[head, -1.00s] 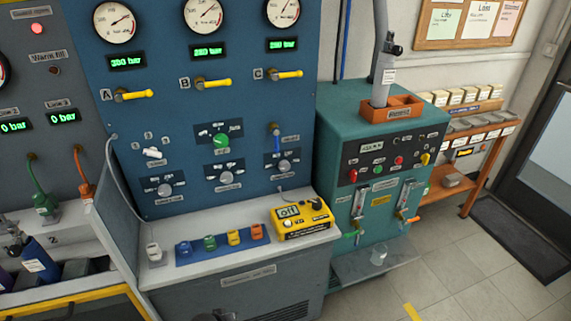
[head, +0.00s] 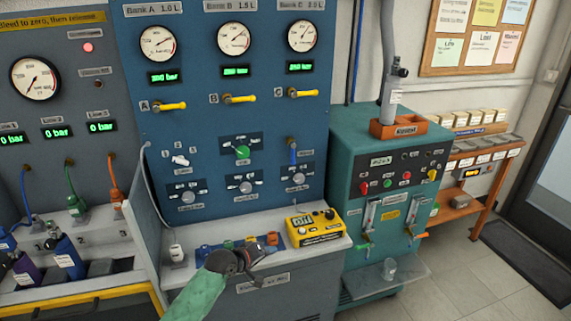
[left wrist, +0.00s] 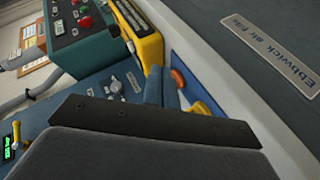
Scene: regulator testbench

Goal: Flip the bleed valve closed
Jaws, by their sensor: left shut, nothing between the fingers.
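A small valve with a blue lever (head: 293,154) is on the blue panel below the third gauge. Its lever points straight down, and the label beside it is too small to read, so I cannot be sure it is the bleed valve. Yellow handles A (head: 172,106), B (head: 239,99) and C (head: 301,93) sit level above it. My left gripper (head: 268,249) is shut and empty, low over the bench front and apart from the panel. Its closed fingers also show in the left wrist view (left wrist: 164,88). My right gripper is in neither view.
A yellow meter (head: 315,226) and a blue strip with coloured caps (head: 205,253) are on the bench ledge (head: 180,275). A white cap (head: 176,252) stands left. The teal cabinet (head: 350,130) is at right. The space before the panel is open.

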